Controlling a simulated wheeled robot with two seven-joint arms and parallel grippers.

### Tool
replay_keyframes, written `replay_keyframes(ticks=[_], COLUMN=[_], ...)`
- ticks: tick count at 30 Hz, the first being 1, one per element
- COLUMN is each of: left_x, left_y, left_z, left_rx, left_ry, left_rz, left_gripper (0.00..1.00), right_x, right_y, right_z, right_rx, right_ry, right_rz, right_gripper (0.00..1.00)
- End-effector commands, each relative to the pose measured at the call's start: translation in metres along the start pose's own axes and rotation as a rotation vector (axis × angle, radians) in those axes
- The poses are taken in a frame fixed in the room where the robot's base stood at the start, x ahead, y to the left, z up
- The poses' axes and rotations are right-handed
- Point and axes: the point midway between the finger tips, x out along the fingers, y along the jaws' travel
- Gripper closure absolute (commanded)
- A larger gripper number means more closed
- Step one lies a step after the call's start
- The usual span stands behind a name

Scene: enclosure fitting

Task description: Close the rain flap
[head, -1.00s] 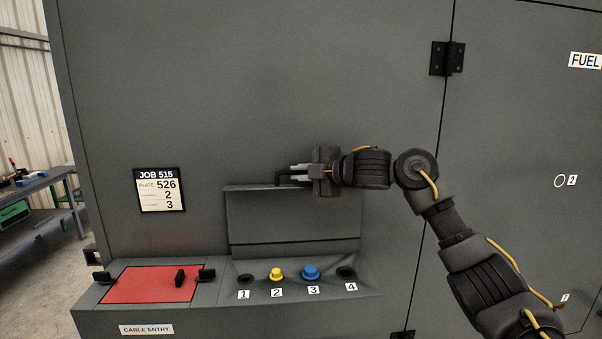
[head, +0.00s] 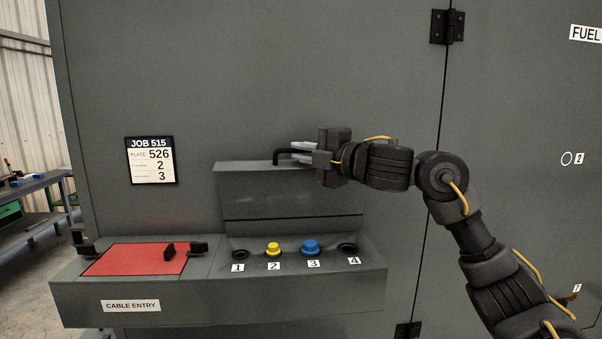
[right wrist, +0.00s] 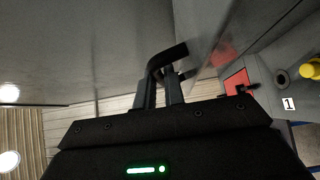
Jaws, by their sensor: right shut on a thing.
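The rain flap (head: 270,192) is a grey panel hinged above the cable entry shelf and stands raised, its top edge tilted out from the cabinet wall. A black bar handle (head: 277,157) sits on its top edge. My right gripper (head: 298,152) is shut on this handle, coming from the right. In the right wrist view the dark handle (right wrist: 166,57) shows between the two fingers. On the shelf are hole 1 (head: 240,254), a yellow plug (head: 273,249) at 2, a blue plug (head: 310,247) at 3 and hole 4 (head: 347,249). My left gripper is not in view.
A red plate (head: 135,259) with black clamps lies at the shelf's left end. The cable entry shelf (head: 230,298) juts out from the cabinet. A job card (head: 151,161) is on the wall. A workbench (head: 35,190) stands at far left.

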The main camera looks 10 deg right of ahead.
Motion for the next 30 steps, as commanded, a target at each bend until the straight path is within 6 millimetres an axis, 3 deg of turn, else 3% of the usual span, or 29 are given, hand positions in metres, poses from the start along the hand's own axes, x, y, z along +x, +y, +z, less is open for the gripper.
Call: replay_keyframes(ticks=[1,3,12,19,30], left_x=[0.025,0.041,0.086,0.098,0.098], left_y=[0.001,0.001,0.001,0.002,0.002], left_z=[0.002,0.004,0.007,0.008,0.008], left_rx=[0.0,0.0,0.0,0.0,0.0], left_ry=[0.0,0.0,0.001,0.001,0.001], left_rz=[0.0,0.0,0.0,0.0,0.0], left_gripper=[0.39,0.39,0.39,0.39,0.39], right_x=[-0.005,-0.012,-0.03,-0.035,-0.036], right_y=[-0.016,-0.019,-0.028,-0.029,-0.027], right_z=[-0.004,-0.01,-0.026,-0.031,-0.032], right_rx=[-0.025,-0.055,-0.155,-0.188,-0.194], right_ry=[0.0,0.001,0.004,0.004,0.004], right_rz=[0.025,0.06,0.169,0.205,0.211], right_gripper=[1.0,1.0,1.0,1.0,1.0])
